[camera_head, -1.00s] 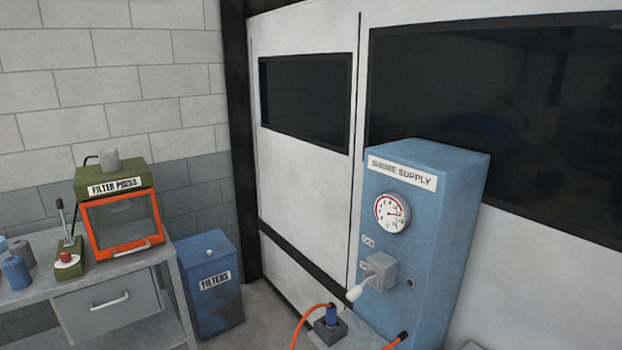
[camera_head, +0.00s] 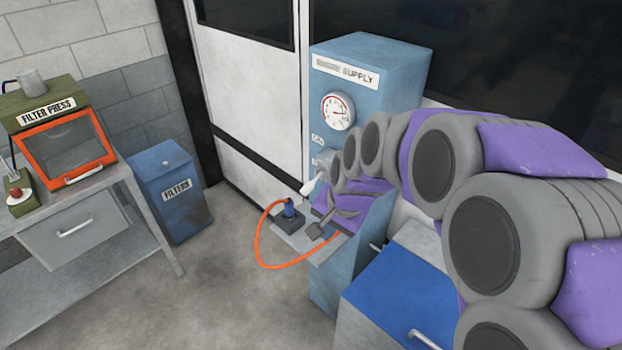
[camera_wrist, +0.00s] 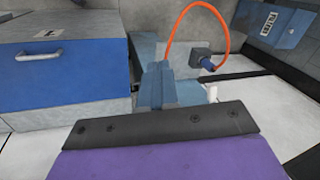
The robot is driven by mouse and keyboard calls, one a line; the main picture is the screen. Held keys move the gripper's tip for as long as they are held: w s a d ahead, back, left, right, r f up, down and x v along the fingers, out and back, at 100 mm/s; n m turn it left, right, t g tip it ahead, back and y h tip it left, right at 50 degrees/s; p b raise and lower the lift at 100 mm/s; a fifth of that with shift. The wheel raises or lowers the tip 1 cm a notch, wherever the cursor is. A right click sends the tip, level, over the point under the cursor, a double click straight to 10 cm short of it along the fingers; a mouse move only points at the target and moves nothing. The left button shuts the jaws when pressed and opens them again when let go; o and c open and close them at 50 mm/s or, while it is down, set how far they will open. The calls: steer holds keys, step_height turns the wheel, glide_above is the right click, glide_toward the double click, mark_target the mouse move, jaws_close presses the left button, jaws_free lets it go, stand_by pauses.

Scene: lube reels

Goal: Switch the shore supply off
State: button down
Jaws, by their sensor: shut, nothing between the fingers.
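The blue shore supply cabinet (camera_head: 375,75) stands against the white wall in the head view, with a round gauge (camera_head: 338,111) under its name plate. Its switch lever has a white handle (camera_head: 308,188), pointing down and left; the switch body is partly hidden behind my arm. The small labels beside it are too small to read. My gripper (camera_head: 319,231) is shut and empty, below and slightly right of the handle and apart from it in the picture. In the wrist view a small white piece (camera_wrist: 212,92), perhaps the handle, shows just past the dark edge of my gripper mount.
An orange cable (camera_head: 262,245) loops from a blue plug (camera_head: 291,208) near my gripper. A grey and blue drawer unit (camera_head: 395,300) stands under my arm. The filters bin (camera_head: 178,205) and filter press bench (camera_head: 75,225) are left. The floor between is clear.

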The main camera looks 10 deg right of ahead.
steer(key=w+d+r+m+t+p, duration=0.1)
steer(key=w+d+m+t+p, duration=0.15)
steer(key=w, duration=0.55)
steer(key=w+d+r+m+t+p, duration=0.15)
steer(key=w+m, duration=0.25)
steer(key=w, duration=0.4)
steer(key=g+b, duration=0.1)
glide_toward(310, 190)
steer(key=d+x, duration=0.1)
steer(key=x, duration=0.4)
steer(key=shift+w+a+f, duration=0.35)
steer(key=shift+a+f, duration=0.15)
steer(key=shift+a, duration=0.15)
steer(key=shift+f, duration=0.1)
steer(key=shift+w+a+f+n+h+p, duration=0.1)
steer(key=shift+w+f+n+h+p, duration=0.1)
steer(key=shift+n+h+p, duration=0.15)
steer(key=shift+s+f+t+h+p, duration=0.15)
steer(key=shift+f+t+h+p, duration=0.15)
steer(key=shift+t, duration=0.2)
steer(key=shift+r, duration=0.15)
